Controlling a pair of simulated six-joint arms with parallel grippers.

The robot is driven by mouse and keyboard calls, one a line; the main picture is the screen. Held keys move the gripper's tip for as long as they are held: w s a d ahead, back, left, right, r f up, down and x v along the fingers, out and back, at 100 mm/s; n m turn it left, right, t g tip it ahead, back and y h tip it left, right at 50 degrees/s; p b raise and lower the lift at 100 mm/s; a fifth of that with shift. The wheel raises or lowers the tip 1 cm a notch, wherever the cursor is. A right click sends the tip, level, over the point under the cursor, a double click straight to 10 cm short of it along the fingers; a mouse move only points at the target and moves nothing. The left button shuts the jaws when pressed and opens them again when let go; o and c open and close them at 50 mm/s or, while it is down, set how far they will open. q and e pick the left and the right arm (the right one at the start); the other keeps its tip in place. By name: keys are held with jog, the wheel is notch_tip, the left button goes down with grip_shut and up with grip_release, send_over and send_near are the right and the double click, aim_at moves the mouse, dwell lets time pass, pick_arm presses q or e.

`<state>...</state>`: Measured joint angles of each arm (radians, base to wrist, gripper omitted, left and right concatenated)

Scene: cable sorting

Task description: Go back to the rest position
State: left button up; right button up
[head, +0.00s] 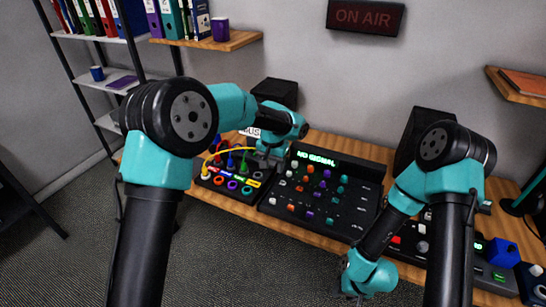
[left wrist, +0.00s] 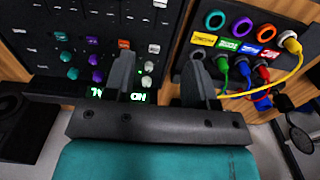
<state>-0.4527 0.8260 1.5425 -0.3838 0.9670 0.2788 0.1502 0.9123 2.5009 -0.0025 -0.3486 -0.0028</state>
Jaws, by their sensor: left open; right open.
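The cable panel (head: 233,193) is on the desk at centre left, with coloured ring sockets and yellow, green, blue and red labels. A yellow cable (head: 229,150) arches over it; in the left wrist view it runs to a plug at the panel's right side (left wrist: 290,42). Green (left wrist: 222,68), blue (left wrist: 243,70) and red (left wrist: 263,74) plugs sit in a row below the labels. My left gripper (left wrist: 160,85) is open and empty, over the gap between panel and mixer. My right gripper (head: 354,292) hangs in front of the desk edge, its fingertips small and partly hidden.
The mixer (head: 318,200) with coloured knobs stands right of the panel; its display reads "NO SIGNAL". Dark speakers (head: 275,92) stand behind. More equipment, including a blue box (head: 503,252), is at the right. A shelf (head: 215,42) with binders and a purple mug is above left.

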pick_arm(q)
jog(key=s+a+f+n+h, duration=0.1)
jog(key=s+a+f+h, duration=0.1)
jog(key=s+a+f, duration=0.6)
jog(key=s+a+f+n+h, duration=0.1)
jog(key=s+a+f, duration=0.3)
jog(key=f, duration=0.9)
jog(key=s+a+f+n, duration=0.2)
jog(key=s+a+f, duration=0.1)
jog(key=s, duration=0.6)
jog(key=s+a+f+n, duration=0.2)
jog(key=s+a+f, duration=0.2)
jog(key=s, duration=0.5)
jog(key=shift+s+a+f+n+t+h, duration=0.2)
jog(key=shift+s+a+n+t+h, duration=0.15)
jog(key=shift+a, duration=0.9)
